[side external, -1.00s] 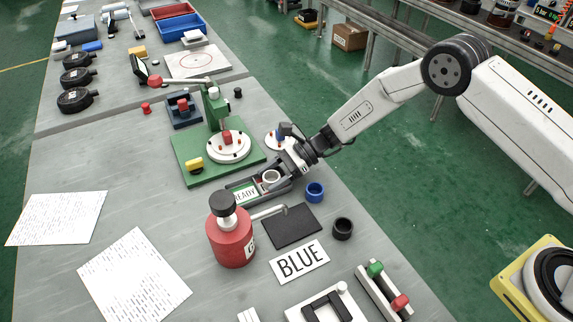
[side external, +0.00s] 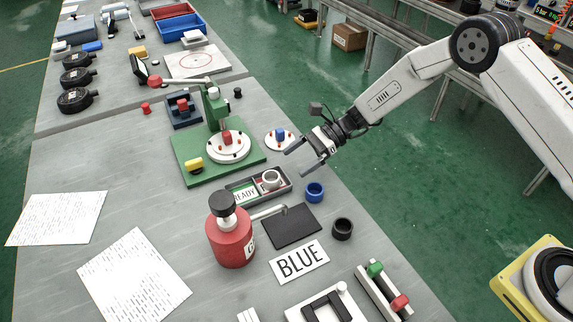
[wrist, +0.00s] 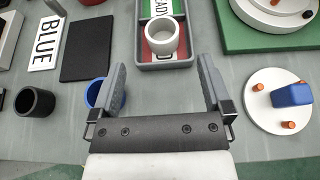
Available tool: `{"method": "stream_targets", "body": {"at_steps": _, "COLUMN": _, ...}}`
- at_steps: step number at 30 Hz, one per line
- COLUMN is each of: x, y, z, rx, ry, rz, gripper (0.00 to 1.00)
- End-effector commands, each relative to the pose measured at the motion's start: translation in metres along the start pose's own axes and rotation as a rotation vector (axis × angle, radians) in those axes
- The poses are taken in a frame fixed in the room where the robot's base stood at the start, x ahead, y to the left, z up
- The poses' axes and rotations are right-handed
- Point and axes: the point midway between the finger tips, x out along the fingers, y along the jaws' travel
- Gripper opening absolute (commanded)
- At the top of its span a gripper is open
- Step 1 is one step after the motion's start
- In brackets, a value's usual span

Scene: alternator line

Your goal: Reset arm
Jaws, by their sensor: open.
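My gripper (side external: 300,160) is open and empty, raised above the right edge of the bench in the side external view. In the wrist view its two fingers (wrist: 164,88) stand wide apart with nothing between them. A white ring (side external: 271,178) sits on the red part of the grey two-part tray (side external: 288,186); the other part is green and reads READY. The white ring (wrist: 161,37) also shows beyond the fingers in the wrist view. A blue ring (side external: 315,191) stands on the bench and is partly hidden behind a finger in the wrist view. A black ring (side external: 342,229) stands nearer.
A green press base (side external: 188,168) with a lever stands left of the gripper. A white disc with a blue block (side external: 280,136) sits close to the fingers. A red bottle (side external: 230,245), a black mat (side external: 292,228) and a BLUE card (side external: 300,262) lie nearer.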

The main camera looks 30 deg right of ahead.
Motion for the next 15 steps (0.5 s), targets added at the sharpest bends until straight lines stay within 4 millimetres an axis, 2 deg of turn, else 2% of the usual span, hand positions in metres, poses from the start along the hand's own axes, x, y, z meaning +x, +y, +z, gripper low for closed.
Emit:
{"method": "stream_targets", "body": {"at_steps": 8, "x": -0.017, "y": 0.022, "z": 0.004, "rx": -0.111, "ry": 0.137, "rz": 0.051, "gripper": 1.0}}
{"method": "stream_targets", "body": {"at_steps": 15, "x": -0.051, "y": 0.061, "z": 0.006, "rx": -0.312, "ry": 0.354, "rz": 0.148, "gripper": 1.0}}
